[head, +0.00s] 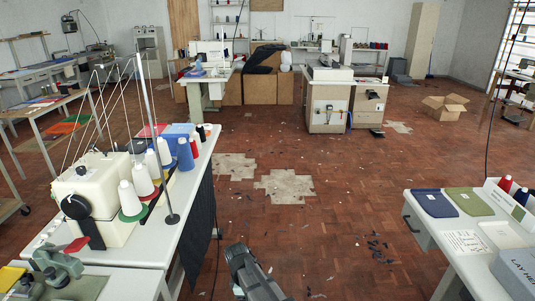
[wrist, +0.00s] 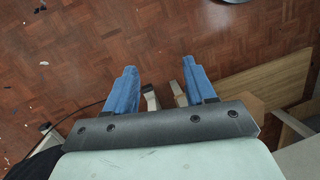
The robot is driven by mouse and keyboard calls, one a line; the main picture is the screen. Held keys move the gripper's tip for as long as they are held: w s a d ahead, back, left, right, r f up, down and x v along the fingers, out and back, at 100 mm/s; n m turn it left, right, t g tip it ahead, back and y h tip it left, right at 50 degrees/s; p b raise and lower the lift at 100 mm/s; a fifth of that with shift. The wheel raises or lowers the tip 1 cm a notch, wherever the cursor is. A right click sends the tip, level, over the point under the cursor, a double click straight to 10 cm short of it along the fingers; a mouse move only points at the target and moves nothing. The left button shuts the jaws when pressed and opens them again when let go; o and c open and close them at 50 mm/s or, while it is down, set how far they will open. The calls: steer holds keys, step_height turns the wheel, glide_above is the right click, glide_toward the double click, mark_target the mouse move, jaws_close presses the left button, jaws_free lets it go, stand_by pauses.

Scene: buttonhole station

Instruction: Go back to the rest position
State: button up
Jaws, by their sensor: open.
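My gripper (wrist: 158,72) shows in the wrist view with its two blue fingers spread apart. In the head view a dark grey part of my arm shows at the bottom middle, over the floor between two tables; the fingers cannot be made out there. The left table (head: 190,205) carries a cream sewing machine (head: 90,188) and several thread cones. The right table (head: 425,240) carries a blue cloth piece (head: 434,203) and a green cloth piece (head: 468,201).
A grey box with "LAY HE" lettering (head: 518,270) sits on the right table. A thin metal pole (head: 150,120) rises from the left table. The aisle floor (head: 330,215) is open, with scraps. In the wrist view, wooden panels (wrist: 262,82) stand at right and a dark cable at left.

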steer(key=s+d+f+m+g, duration=0.3)
steer(key=s+d+f+m, duration=0.5)
steer(key=s+d+f, duration=0.6)
steer(key=s+d+f+m+g+y, duration=0.1)
steer(key=s+d+f+m, duration=0.3)
steer(key=s, duration=0.5)
steer(key=s+d+f+m+y, duration=0.1)
steer(key=s+d+f+m, duration=0.3)
steer(key=s, duration=0.5)
steer(key=shift+d+f+m+g, duration=0.3)
steer(key=shift+d+g, duration=0.1)
steer(key=shift+d, duration=0.2)
